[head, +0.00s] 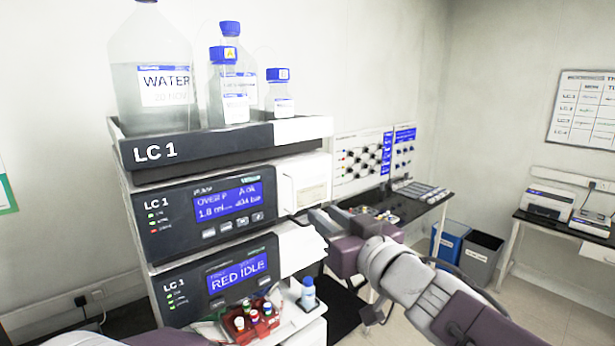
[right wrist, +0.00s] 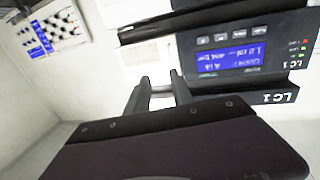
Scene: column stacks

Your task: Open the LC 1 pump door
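The LC 1 pump module (head: 210,210) is the upper dark-fronted unit of the stack, with a blue display. It also shows upside down in the right wrist view (right wrist: 225,58). The pale panel (head: 303,186) at the right of its front looks like the pump door; it appears closed and flush. In the wrist view this pale panel (right wrist: 148,58) lies just beyond my fingertips. My right gripper (head: 318,216) is by the panel's lower edge, its fingers apart and empty in the wrist view (right wrist: 161,84). Contact cannot be told. My left gripper is out of view.
A tray (head: 210,150) with solvent bottles tops the stack. A lower LC 1 module (head: 215,280) reads "RED IDLE". A dark bench (head: 435,207) and bins (head: 481,258) stand to the right.

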